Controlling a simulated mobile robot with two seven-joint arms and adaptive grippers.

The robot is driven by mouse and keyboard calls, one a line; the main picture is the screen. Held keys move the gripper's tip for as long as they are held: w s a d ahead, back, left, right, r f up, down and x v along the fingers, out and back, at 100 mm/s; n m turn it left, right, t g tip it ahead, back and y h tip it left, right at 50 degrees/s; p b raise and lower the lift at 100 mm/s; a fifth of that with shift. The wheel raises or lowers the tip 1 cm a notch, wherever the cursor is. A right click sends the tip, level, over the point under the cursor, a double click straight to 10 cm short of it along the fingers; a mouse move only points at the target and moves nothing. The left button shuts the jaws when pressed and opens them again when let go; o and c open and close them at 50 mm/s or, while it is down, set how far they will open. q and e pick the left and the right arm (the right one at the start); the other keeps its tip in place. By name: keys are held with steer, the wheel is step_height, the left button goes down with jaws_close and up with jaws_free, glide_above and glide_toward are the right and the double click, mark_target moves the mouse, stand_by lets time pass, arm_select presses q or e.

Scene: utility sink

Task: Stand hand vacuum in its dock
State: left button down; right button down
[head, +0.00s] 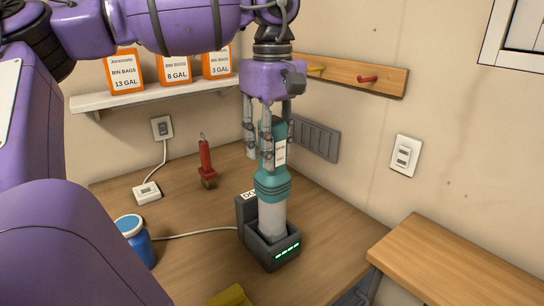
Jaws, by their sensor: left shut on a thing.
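The hand vacuum (270,188) has a teal body and a pale clear lower end. It is upright, with its lower end down in the dark grey dock (277,256). The dock stands on the wooden counter, with a row of green lights on its front and a label on its back post. My left gripper (266,150) comes down from above and is shut on the upper part of the vacuum. Its fingers partly hide that part. Whether the vacuum rests on the dock's floor cannot be seen. My right gripper is not in view.
A blue jar (137,245) stands left of the dock, with a white cable (200,235) between them. A red-handled brush (206,165) and a white power box (147,193) are behind. A shelf (150,98) holds orange boxes. A wooden ledge (455,262) is at right.

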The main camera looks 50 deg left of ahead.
arm_select(q)
steer(key=shift+f, duration=1.4)
steer(key=c, duration=1.2)
jaws_free()
steer(key=shift+f, duration=0.1)
step_height(320, 180, up, 12)
steer(key=shift+r+b, duration=0.15)
steer(key=shift+b, duration=0.15)
